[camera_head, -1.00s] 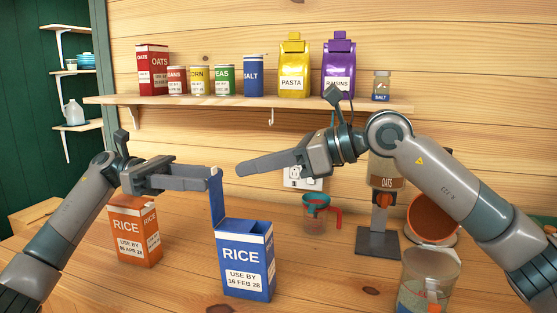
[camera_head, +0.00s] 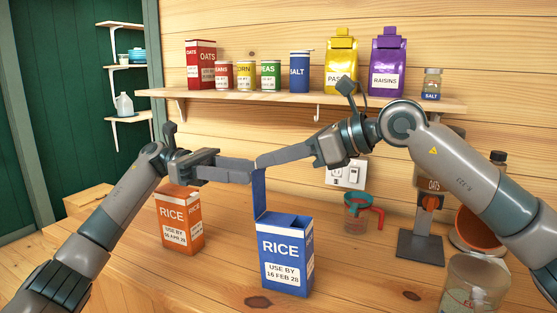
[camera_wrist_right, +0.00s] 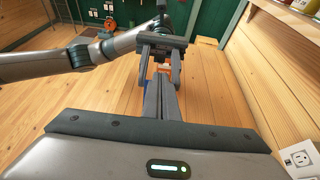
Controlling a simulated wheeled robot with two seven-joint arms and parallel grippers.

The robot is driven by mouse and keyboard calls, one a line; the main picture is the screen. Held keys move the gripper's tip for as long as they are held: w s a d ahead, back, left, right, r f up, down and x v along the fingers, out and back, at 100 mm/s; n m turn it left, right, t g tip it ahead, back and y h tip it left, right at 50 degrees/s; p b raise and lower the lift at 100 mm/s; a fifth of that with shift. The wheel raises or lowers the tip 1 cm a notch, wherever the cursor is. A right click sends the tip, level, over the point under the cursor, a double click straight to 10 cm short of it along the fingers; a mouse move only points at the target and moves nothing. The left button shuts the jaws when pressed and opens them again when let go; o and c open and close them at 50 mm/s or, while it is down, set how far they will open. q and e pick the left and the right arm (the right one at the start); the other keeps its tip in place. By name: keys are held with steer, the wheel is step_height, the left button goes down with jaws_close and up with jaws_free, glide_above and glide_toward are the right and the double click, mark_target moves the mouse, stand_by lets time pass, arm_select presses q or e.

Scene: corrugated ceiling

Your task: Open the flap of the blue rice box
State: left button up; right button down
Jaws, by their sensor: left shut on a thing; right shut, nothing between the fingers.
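The blue rice box (camera_head: 285,268) stands upright on the wooden table in the head view, with its top open. Its blue flap (camera_head: 259,195) stands straight up from the left side of the top. My left gripper (camera_head: 252,172) is shut on the upper end of the flap. My right gripper (camera_head: 260,161) is shut and empty, its tips at the flap's top, right by the left fingertips; whether they touch, I cannot tell. In the right wrist view the right fingers (camera_wrist_right: 160,97) point toward the left gripper and hide most of the box.
An orange rice box (camera_head: 181,222) stands to the left. A measuring cup (camera_head: 357,213), an oats dispenser (camera_head: 421,245) and a clear container (camera_head: 474,285) stand to the right. A shelf (camera_head: 300,97) with several packages hangs behind. The table front is mostly clear.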

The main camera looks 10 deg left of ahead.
arm_select(q)
steer(key=shift+s+d+f, duration=0.1)
steer(key=shift+d+f, duration=0.15)
steer(key=shift+f, duration=0.2)
steer(key=shift+d, duration=0.1)
arm_select(e)
steer(key=shift+a, duration=0.45)
arm_select(q)
steer(key=o, duration=1.4)
steer(key=shift+d, duration=0.1)
steer(key=shift+o, duration=0.7)
steer(key=shift+r, duration=0.1)
steer(key=shift+w, duration=0.2)
steer(key=shift+a+r, duration=0.15)
steer(key=shift+a, duration=0.1)
arm_select(e)
steer(key=shift+w+d+f, duration=0.1)
arm_select(q)
steer(key=shift+a, duration=0.1)
steer(key=shift+w+a, duration=0.2)
steer(key=shift+a, duration=0.3)
steer(key=v, duration=1)
steer(key=shift+a, duration=0.3)
